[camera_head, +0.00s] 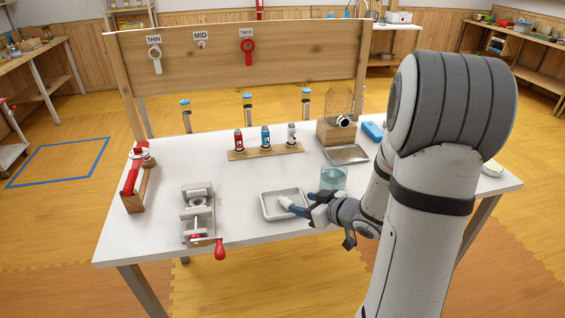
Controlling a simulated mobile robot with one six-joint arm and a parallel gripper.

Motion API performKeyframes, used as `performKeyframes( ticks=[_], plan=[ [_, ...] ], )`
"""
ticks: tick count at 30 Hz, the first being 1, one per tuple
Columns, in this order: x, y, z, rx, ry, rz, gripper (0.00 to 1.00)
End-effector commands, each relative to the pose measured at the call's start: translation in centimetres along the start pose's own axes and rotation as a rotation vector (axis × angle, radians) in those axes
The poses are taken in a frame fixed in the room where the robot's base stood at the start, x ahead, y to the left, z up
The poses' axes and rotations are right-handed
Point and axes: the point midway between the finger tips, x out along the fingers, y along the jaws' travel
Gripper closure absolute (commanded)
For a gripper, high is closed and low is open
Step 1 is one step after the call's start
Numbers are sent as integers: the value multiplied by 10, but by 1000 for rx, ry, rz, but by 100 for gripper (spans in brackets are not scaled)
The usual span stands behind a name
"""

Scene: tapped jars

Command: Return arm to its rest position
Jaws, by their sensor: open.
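My gripper (298,205) is low over the white table (240,170), at the right part of a small white tray (270,208). Its blue-tipped fingers point left. A pale end shows at the fingertips over the tray; I cannot tell whether it is a small thing lying there or part of a finger. The jaws are open. My arm comes down from the right and hides the table's right part. A clear glass jar with bluish liquid (333,178) stands just behind my gripper.
A vise with a red handle (198,212) stands front left, a red lever tool (135,175) at the left edge. A wooden rack (265,151) holds three small bottles. A wooden block with a tapped jar (337,128) is behind. A tool board (235,57) stands at the back.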

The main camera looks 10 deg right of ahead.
Motion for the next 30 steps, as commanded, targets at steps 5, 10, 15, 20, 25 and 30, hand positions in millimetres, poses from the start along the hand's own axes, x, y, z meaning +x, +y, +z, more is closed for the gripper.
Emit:
performKeyframes(
  ticks=[5,10,15,20,25,30],
  plan=[
    [-2,5,-7,-18,-30,47,45],
    [-20,23,-30,-49,-156,236,45],
    [-59,28,-51,-12,-322,432,45],
    [-104,6,-63,93,-484,534,45],
    [-150,-47,-66,241,-656,525,45],
    [-185,-106,-66,359,-794,428,45]
  ],
)
